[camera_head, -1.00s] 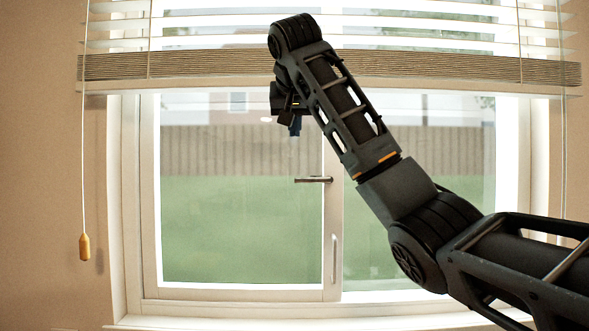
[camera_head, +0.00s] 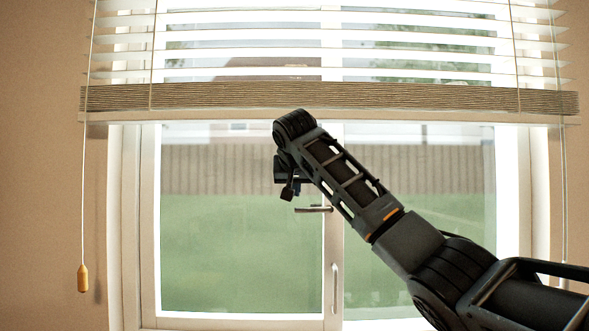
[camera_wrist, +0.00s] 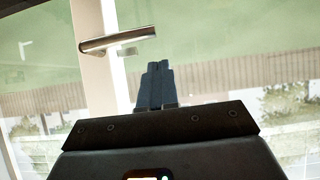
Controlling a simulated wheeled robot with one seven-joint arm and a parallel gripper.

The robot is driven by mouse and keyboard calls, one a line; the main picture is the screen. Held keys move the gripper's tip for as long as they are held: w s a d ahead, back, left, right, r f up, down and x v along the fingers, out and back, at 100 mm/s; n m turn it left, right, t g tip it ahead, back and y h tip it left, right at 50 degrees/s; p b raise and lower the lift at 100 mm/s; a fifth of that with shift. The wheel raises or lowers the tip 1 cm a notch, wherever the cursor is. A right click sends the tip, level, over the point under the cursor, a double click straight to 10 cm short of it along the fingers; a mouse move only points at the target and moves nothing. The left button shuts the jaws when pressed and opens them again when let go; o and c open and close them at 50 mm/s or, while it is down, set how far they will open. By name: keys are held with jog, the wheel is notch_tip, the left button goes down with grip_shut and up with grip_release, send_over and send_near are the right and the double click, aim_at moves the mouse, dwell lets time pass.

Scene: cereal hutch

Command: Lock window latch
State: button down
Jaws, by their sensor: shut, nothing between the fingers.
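The window latch (camera_head: 313,209) is a short grey metal lever on the middle upright of the white window frame. It lies level and points left from its mount. In the wrist view the latch (camera_wrist: 118,40) shows ahead of my fingers and to their left, apart from them. My gripper (camera_head: 289,194) is just above the left end of the latch in the head view, small and dark there. In the wrist view my gripper (camera_wrist: 156,68) has its two blue-grey fingers together with nothing between them. Contact with the latch cannot be seen in the head view.
A blind with slats and a brown bottom rail (camera_head: 330,98) hangs above my arm. Its pull cord with a wooden end (camera_head: 83,278) hangs at the left. A second, upright handle (camera_head: 335,288) sits lower on the frame. Space left of the latch is clear glass.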

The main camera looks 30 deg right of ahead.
jog(key=shift+w+d+f, duration=0.1)
jog(key=shift+w+f, duration=0.1)
jog(key=shift+f, duration=1.2)
jog(key=shift+f, duration=0.15)
